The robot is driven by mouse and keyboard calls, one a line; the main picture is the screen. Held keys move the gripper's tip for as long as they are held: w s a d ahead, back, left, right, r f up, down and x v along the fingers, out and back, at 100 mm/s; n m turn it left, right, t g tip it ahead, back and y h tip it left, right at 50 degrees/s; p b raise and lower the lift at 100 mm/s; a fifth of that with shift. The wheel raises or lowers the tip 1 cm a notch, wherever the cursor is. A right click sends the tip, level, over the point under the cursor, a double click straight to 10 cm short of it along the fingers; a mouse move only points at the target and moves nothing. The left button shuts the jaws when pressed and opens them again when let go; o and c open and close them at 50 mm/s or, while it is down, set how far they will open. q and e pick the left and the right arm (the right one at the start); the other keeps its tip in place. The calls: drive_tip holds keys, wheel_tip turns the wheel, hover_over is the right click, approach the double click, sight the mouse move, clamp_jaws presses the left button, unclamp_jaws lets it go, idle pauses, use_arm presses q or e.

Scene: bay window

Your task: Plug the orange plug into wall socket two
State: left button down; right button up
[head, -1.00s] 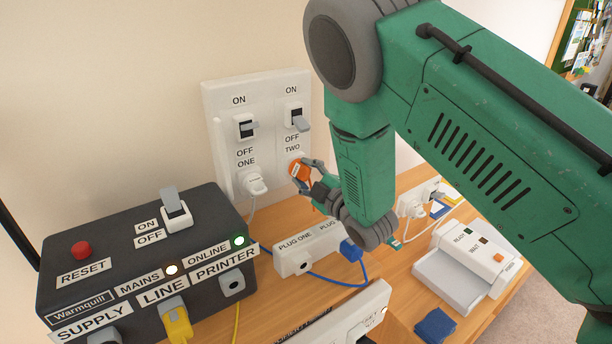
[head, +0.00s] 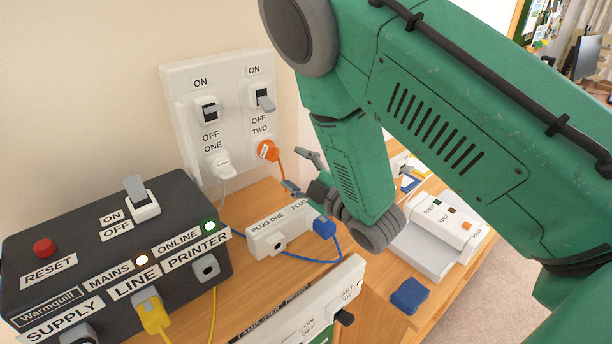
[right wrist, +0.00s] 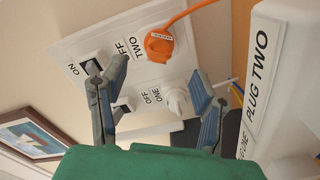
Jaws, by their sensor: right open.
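The orange plug (head: 267,150) sits in wall socket two on the white wall plate (head: 183,135), under the TWO label, with its orange cord hanging down. It also shows in the right wrist view (right wrist: 158,45), seated against the plate. The switch above socket two (head: 264,100) has its lever sticking out. My right gripper (head: 302,172) is open and empty, to the right of the orange plug and apart from it. Its two spread fingers show in the right wrist view (right wrist: 158,98). My left gripper is not in view.
A white plug (head: 219,167) is in socket one. A dark supply box (head: 95,225) stands at the left with a yellow plug (head: 152,314). A white plug strip (head: 262,238) with a blue plug (head: 324,227) lies below the sockets. A white device (head: 440,235) stands at the right.

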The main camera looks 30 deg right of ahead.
drive_tip(key=shift+s+d, duration=0.15)
drive_tip(key=shift+s, duration=0.8)
drive_tip(key=shift+s+d, duration=0.15)
drive_tip(key=shift+s, duration=0.8)
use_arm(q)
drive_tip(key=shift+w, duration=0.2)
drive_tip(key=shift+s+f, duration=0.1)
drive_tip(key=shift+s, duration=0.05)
